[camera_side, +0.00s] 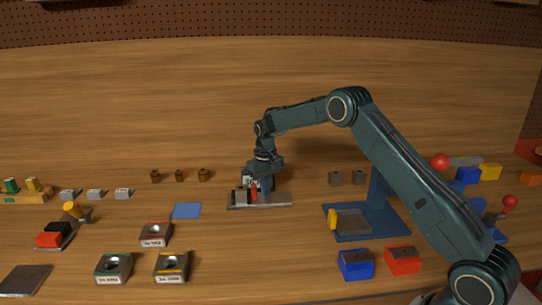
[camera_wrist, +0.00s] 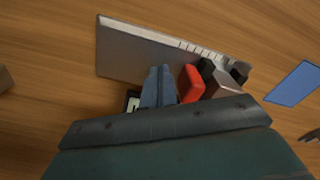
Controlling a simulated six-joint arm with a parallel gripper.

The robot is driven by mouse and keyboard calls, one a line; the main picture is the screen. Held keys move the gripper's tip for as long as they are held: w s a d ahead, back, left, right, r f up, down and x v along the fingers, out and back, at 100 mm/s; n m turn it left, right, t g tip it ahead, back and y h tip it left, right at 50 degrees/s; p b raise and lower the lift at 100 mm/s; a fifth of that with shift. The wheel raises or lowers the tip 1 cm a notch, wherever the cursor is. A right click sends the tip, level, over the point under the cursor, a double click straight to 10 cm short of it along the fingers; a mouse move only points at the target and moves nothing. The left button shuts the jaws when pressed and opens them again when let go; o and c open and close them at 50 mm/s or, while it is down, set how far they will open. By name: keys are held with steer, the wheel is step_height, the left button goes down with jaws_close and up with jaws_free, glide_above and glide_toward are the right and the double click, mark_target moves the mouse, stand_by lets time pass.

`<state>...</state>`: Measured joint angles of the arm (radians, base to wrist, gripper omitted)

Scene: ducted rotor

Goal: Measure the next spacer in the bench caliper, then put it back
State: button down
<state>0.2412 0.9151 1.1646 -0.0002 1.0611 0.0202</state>
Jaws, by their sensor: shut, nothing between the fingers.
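The bench caliper (camera_side: 280,200) is a grey plate with a scale, a red part and dark upright jaws. Its plate (camera_wrist: 135,50) fills the upper middle of the wrist view, with the red part (camera_wrist: 192,83) to the right. A grey-brown block (camera_wrist: 222,86) sits by the dark jaws; I cannot tell whether it is a spacer. My gripper (camera_side: 251,187) is down at the caliper. In the wrist view its fingers (camera_wrist: 158,76) are together and empty, just left of the red part. A small display (camera_wrist: 133,102) is partly hidden behind the fingers.
Three small brown blocks (camera_side: 180,176) stand left of the caliper, and two grey-brown ones (camera_side: 347,178) stand right. A blue mat (camera_side: 187,211) lies left of the caliper. Labelled holed blocks (camera_side: 113,268) are in front. A blue fixture (camera_side: 372,232) stands right. Bare bench lies between.

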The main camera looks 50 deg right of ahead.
steer(key=shift+r, duration=0.1)
step_height(320, 180, up, 8)
stand_by(1.3)
stand_by(0.3)
